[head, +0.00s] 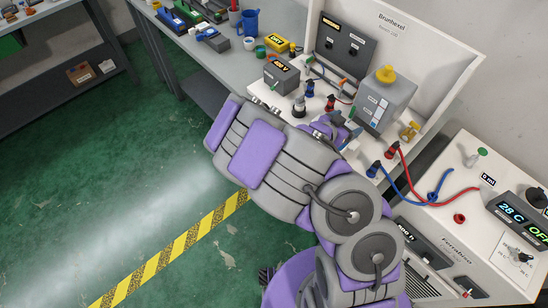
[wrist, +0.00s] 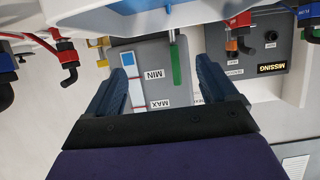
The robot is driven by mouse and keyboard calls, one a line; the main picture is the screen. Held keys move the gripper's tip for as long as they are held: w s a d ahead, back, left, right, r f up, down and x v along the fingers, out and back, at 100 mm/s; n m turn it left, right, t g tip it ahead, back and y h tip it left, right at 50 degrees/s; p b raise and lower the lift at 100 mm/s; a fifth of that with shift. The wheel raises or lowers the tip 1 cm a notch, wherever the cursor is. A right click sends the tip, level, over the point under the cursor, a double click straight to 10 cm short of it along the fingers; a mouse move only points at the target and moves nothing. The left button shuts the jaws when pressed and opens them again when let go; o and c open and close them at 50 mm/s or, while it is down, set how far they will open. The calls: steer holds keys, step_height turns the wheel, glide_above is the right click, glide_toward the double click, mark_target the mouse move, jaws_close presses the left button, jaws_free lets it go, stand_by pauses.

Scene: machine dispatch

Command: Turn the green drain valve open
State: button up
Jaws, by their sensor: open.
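The green drain valve shows in the wrist view as a narrow green handle (wrist: 176,66) on a metal stem, in front of the grey tank (wrist: 148,62) with MIN and MAX labels. My gripper (wrist: 163,66) is open, with its blue fingers on either side of the handle. The handle lies nearer the right finger, with a gap visible; I cannot tell how far ahead in depth it is. In the head view the tank (head: 388,103) has a yellow cap, and my gripper (head: 342,130) is close by its lower front. There my arm largely hides the valve area.
Red hose connectors (wrist: 68,58) and blue ones flank the gripper in the wrist view. In the head view, red and blue hoses (head: 408,188) run to a white unit reading 28 C and OFF (head: 520,218). A 450 V box (head: 282,74) and a blue mug (head: 251,22) stand left.

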steer(key=p+v, duration=0.2)
steer(key=v, duration=1.2)
steer(key=a+f+n+g+y+b, duration=0.2)
steer(key=a+f+y+b, duration=0.1)
steer(key=a+y, duration=0.55)
steer(key=s+a+r+n+g+y+b, duration=0.2)
steer(key=s+a+r+n+g+y, duration=0.1)
steer(key=s, duration=0.4)
steer(key=shift+s+a+r+n+y, duration=0.4)
steer(key=shift+a+r+n+y, duration=0.25)
steer(key=shift+a, duration=0.55)
